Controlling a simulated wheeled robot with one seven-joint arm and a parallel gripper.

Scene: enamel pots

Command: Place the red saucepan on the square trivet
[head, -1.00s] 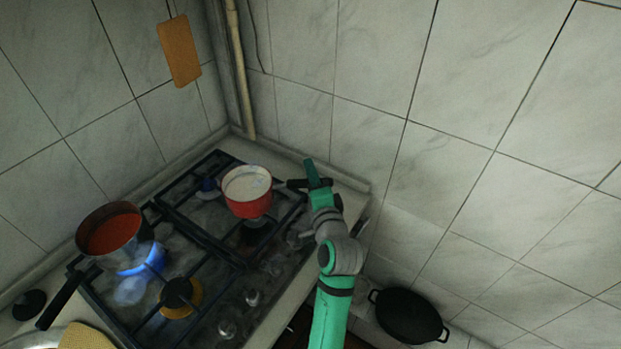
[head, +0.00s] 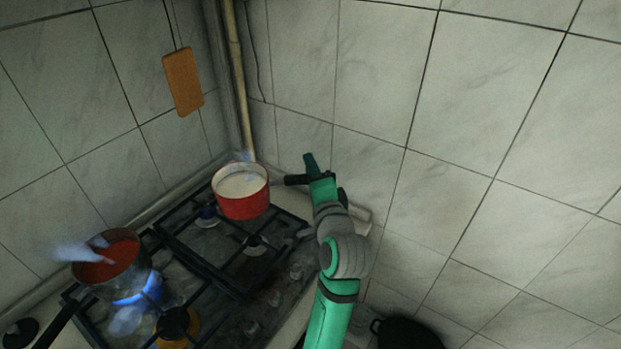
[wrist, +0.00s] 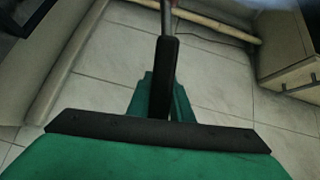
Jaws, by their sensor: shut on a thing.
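The red saucepan (head: 243,203), with white contents, is level above the right part of the hob in the head view. Its dark handle (head: 295,180) points right into my gripper (head: 317,178). My gripper is shut on that handle, and the pan looks lifted clear of the grate, with a burner visible below it. I cannot make out the square trivet in the current views.
A second pot (head: 107,265) with red sauce stands over a lit blue flame at the left of the hob (head: 205,262), its handle toward the lower left. Tiled walls close the back and right. An orange board (head: 183,82) hangs on the wall. A black pot (head: 405,334) is lower right.

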